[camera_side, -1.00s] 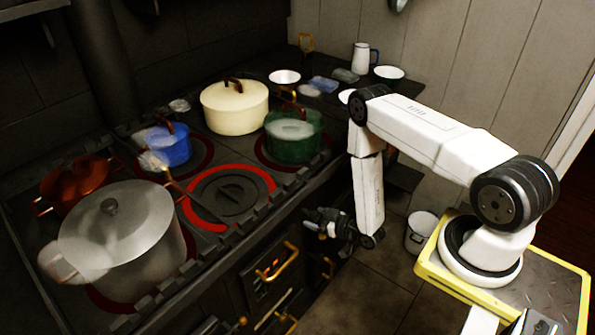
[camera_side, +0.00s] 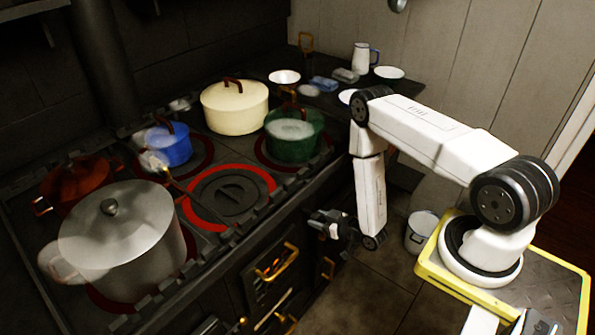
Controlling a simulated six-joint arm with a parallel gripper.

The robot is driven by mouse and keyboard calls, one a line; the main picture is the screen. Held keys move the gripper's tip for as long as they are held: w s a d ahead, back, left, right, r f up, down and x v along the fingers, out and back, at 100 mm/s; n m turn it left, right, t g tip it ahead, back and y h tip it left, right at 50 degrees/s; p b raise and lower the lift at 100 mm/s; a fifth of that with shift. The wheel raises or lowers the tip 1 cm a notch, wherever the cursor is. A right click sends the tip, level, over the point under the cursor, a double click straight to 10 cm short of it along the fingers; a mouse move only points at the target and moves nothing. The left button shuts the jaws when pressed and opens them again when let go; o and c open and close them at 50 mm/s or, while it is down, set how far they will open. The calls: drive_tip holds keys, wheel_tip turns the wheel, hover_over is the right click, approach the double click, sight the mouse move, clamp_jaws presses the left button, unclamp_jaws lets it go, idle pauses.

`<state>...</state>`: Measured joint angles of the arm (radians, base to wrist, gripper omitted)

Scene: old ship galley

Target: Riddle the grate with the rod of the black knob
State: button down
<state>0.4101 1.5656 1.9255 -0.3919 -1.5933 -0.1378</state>
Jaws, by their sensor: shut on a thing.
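My gripper (camera_side: 316,216) is low at the front of the black stove (camera_side: 215,262), pointing left towards its face. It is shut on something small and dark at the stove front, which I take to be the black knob. The knob and its rod are hidden or too dark to make out apart from the jaws. The grate itself is not visible. An orange glow shows at the firebox front (camera_side: 268,271), behind a brass handle, to the left of and below my gripper.
A large grey pot (camera_side: 125,245), a red pot (camera_side: 75,185), a blue pot (camera_side: 167,147), a cream pot (camera_side: 235,108) and a green pot (camera_side: 293,140) stand on the stove. A white bucket (camera_side: 420,232) stands on the floor right of my forearm. Floor between is clear.

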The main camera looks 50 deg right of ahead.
drive_tip(key=shift+s, duration=2.95)
drive_tip(key=shift+w, duration=3.35)
drive_tip(key=shift+s, duration=0.1)
drive_tip(key=s, duration=0.6)
drive_tip(key=shift+s, duration=0.25)
